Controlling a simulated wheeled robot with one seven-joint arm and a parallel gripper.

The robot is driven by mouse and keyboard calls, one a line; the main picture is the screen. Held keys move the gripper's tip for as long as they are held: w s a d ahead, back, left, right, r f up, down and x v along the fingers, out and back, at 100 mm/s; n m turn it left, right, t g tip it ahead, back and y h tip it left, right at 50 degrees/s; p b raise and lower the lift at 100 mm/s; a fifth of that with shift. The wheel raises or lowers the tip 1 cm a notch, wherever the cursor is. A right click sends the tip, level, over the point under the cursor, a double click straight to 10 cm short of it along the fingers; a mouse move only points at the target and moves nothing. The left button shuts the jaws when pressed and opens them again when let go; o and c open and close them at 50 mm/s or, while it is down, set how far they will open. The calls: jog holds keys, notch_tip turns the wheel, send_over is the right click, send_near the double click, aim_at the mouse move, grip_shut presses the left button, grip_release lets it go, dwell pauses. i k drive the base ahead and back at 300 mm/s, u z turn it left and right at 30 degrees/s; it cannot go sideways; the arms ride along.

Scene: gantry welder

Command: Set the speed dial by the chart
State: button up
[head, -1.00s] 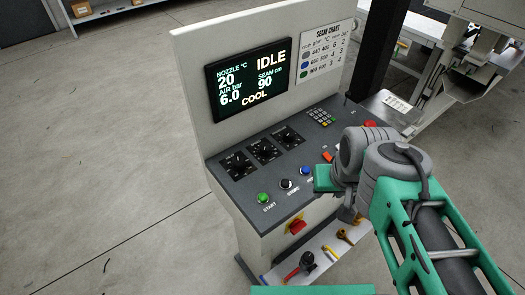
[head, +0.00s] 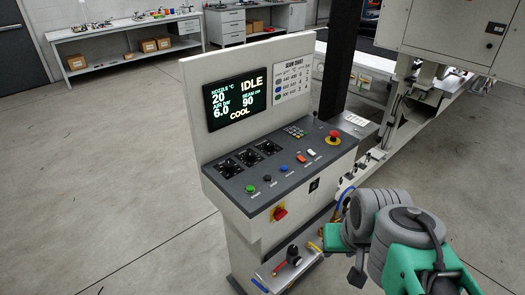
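Three black dials stand in a slanting row on the console's grey panel: the left dial (head: 229,167), the middle dial (head: 249,157) and the right dial (head: 268,147). Their labels and pointer settings are too small to read, so I cannot tell which is the speed dial. The seam chart (head: 292,78) is on the upright board, with coloured dots and rows of small numbers. The screen (head: 236,100) beside it reads IDLE, nozzle 20 °C, air 6.0 bar, seam 90 cm, COOL. My gripper (head: 357,272) seems to be the dark part at lower right, apart from the console; its fingers are not clear.
The panel also holds a green button (head: 250,189), a black button, a blue button (head: 284,168), switches, a keypad (head: 293,132) and a red emergency stop (head: 334,138). A red-yellow switch (head: 279,212) sits on the front. A dark post (head: 338,65) rises behind. Floor at left is clear.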

aim_at(250, 155)
jog(key=i, duration=1.05)
jog(key=u, duration=2)
